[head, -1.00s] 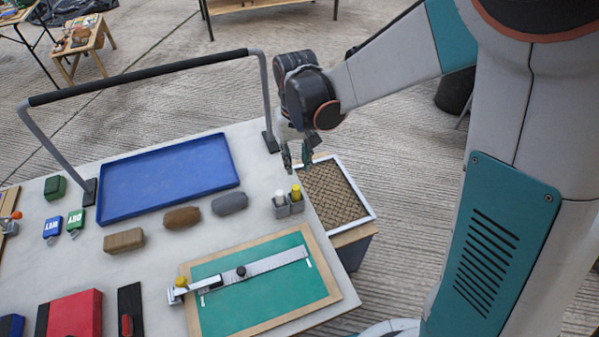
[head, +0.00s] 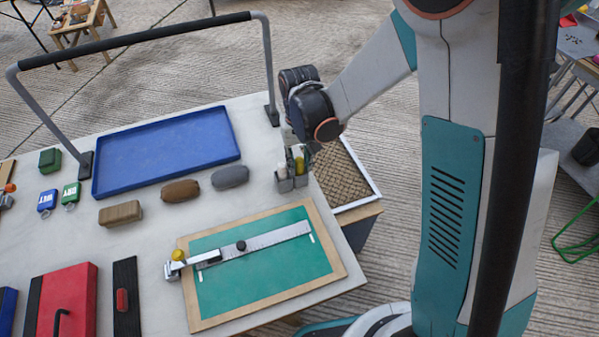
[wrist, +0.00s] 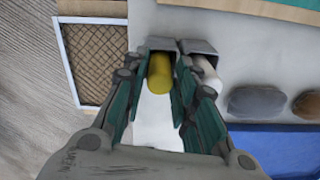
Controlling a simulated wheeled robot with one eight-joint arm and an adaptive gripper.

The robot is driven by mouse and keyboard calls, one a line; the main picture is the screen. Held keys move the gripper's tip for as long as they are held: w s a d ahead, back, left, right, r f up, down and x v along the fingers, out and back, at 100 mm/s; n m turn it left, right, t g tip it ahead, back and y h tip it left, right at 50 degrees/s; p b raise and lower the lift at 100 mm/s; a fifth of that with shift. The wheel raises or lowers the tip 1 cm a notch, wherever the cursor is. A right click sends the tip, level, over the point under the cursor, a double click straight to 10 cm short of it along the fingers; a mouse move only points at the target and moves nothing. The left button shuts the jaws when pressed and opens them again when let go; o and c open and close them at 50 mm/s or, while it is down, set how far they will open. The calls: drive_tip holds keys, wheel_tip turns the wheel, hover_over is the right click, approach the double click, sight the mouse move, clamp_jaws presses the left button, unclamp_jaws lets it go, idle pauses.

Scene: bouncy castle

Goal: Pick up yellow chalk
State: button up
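The yellow chalk (wrist: 160,74) stands in one of two grey holders (head: 284,184) near the right edge of the table. In the head view the chalk (head: 299,165) is partly covered by my gripper. My gripper (wrist: 161,88) is open, with its teal-lined fingers on either side of the chalk and a narrow gap between them. In the head view my gripper (head: 296,157) is low over the holders. I cannot tell whether either finger touches the chalk.
White chalk (wrist: 206,75) stands in the neighbouring holder, close beside one finger. Grey (head: 230,177) and brown (head: 180,190) erasers and a blue tray (head: 105,188) lie to the left. A green board (head: 265,279) is in front. A woven-topped box (head: 338,172) stands off the table edge.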

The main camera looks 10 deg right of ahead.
drive_tip(key=shift+f, duration=0.5)
drive_tip(key=shift+r, duration=0.1)
drive_tip(key=c, duration=0.5)
drive_tip(key=shift+c, duration=0.2)
